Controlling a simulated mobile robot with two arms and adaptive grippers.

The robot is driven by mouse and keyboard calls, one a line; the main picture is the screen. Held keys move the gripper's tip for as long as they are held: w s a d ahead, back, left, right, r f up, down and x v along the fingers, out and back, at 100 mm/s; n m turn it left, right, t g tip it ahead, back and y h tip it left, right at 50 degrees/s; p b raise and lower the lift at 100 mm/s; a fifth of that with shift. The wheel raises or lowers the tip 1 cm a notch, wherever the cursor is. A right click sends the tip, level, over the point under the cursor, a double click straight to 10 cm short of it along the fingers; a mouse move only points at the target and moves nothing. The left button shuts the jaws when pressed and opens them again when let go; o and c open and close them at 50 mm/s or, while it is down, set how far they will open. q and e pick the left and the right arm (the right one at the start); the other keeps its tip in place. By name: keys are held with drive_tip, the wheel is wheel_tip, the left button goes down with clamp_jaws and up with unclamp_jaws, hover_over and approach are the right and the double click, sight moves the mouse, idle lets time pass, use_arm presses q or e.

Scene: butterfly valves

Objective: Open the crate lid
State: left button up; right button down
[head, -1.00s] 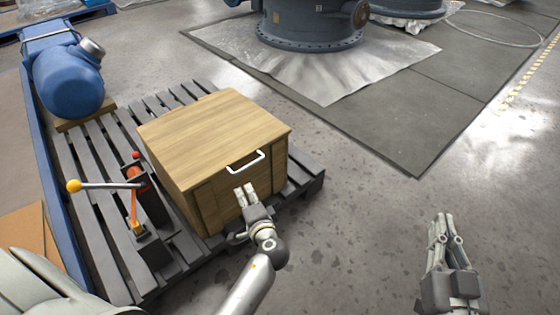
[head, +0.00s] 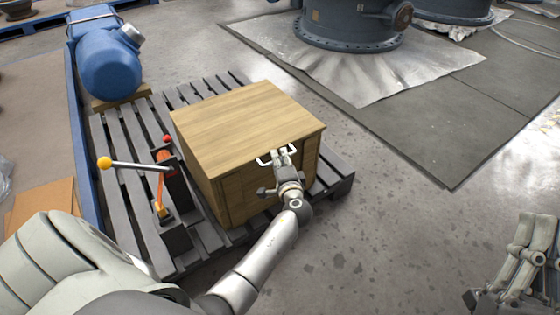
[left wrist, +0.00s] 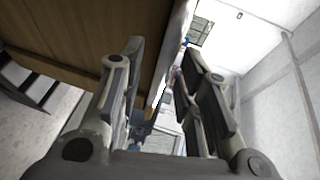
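The wooden crate (head: 228,195) stands on a grey slatted pallet, its lid (head: 245,118) lying flat and closed. A white bar handle (head: 263,161) is at the lid's front edge. My left gripper (head: 281,153) is at the handle, its fingertips overlapping the handle's middle in the head view. In the left wrist view my left gripper (left wrist: 160,65) has its fingers apart, with the crate's wood (left wrist: 85,30) to the left. A thin white strip shows between the fingers; I cannot tell contact. My right gripper (head: 537,222) is at the lower right, away from the crate, fingers apart.
A lever with a yellow knob (head: 104,163) and an orange-handled device (head: 160,190) stand on the pallet (head: 130,215) left of the crate. A blue tank (head: 108,66) is behind them. A large grey valve (head: 350,25) stands at the back.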

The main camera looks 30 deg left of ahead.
use_arm(q)
drive_tip(key=shift+w+a, duration=0.3)
use_arm(e)
drive_tip(key=shift+s+r, duration=0.35)
use_arm(q)
drive_tip(key=shift+f, duration=0.1)
clamp_jaws()
drive_tip(key=shift+s+f, duration=0.1)
use_arm(e)
drive_tip(key=shift+t, duration=0.3)
